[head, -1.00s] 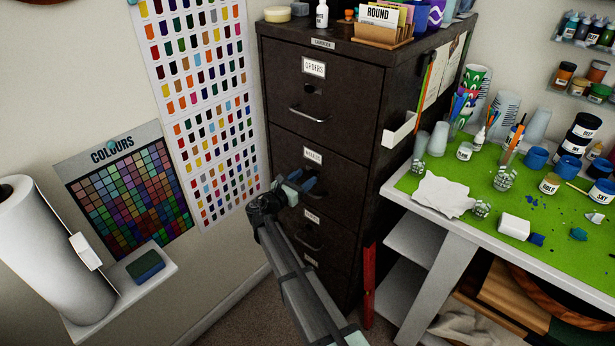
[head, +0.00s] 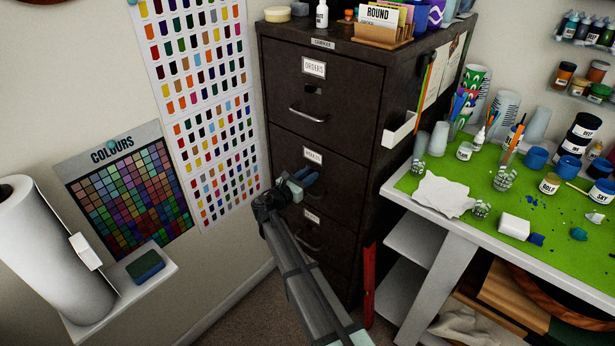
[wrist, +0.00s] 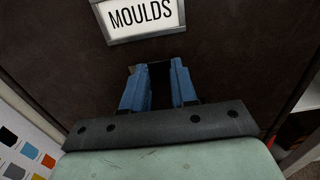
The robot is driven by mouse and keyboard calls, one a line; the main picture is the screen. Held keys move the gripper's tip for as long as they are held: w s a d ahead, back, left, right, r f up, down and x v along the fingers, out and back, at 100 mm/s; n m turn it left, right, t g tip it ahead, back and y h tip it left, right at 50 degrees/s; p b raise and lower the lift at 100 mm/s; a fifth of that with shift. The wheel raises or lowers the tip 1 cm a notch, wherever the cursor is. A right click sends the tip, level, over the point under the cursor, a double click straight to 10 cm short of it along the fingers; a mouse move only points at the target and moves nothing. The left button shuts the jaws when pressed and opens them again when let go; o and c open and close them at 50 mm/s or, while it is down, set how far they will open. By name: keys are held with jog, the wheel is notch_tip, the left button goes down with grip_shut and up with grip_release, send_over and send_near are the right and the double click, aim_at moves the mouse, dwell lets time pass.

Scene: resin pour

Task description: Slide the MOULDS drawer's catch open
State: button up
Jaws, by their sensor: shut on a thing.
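The MOULDS drawer (head: 345,180) is the second one down in the dark cabinet, with its front flush. Its white label (wrist: 143,15) reads MOULDS in the wrist view, and the small label in the head view (head: 313,156) is blurred. My gripper (head: 305,178) is at this drawer's front, just below the label. In the wrist view its blue fingers (wrist: 160,80) are shut on the small dark catch (wrist: 160,72). The catch is mostly hidden between the fingers, and its slide position cannot be told.
The ORDERS drawer (head: 330,85) above is shut, with its own catch (head: 313,89) and handle (head: 308,114). A green-topped workbench (head: 460,180) with cups and pots stands at the right. A shelf with a paper roll (head: 55,250) is at the left.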

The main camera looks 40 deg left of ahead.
grip_shut()
jog(key=shift+a, duration=1.2)
jog(key=o, duration=0.8)
grip_release()
jog(key=shift+c, duration=0.2)
jog(key=shift+s+d, duration=0.1)
jog(key=s, duration=1.3)
jog(key=shift+s, duration=0.35)
